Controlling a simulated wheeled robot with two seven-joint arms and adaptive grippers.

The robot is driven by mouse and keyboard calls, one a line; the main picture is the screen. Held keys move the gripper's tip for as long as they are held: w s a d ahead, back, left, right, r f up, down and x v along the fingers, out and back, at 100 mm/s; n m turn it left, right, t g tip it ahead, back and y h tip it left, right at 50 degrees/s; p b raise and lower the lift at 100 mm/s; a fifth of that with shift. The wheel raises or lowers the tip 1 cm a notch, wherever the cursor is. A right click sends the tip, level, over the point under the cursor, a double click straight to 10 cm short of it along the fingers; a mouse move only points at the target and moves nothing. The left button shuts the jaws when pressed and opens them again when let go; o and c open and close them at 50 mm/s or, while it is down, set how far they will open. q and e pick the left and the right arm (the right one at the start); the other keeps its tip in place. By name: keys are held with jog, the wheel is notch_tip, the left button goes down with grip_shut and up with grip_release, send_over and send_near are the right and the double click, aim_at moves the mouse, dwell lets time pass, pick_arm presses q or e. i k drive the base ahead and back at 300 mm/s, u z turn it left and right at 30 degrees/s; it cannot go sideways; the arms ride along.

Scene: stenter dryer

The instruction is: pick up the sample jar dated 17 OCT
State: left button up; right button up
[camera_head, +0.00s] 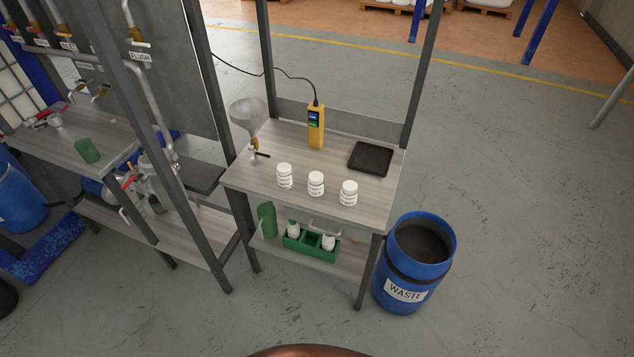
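Three white sample jars stand upright in a slanting row on the grey bench top (245,180): a left jar (284,175), a middle jar (316,183) and a right jar (349,193). Each has a white lid and a label with dark print. The print is too small to read, so I cannot tell which jar is dated 17 OCT. Two more white bottles or jars, one on the left (293,229) and one on the right (328,241), sit in a green crate (297,245) on the lower shelf. Neither of my grippers is in view.
A yellow handheld meter (316,126), a black tray (370,158) and a funnel on a valve (249,118) stand behind the jars. A blue WASTE drum (408,275) stands right of the bench. Dark uprights flank the bench. The floor in front is clear.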

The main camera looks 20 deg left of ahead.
aim_at(316, 182)
jog(key=u, duration=2.2)
jog(key=i, duration=1.55)
jog(key=z, duration=0.75)
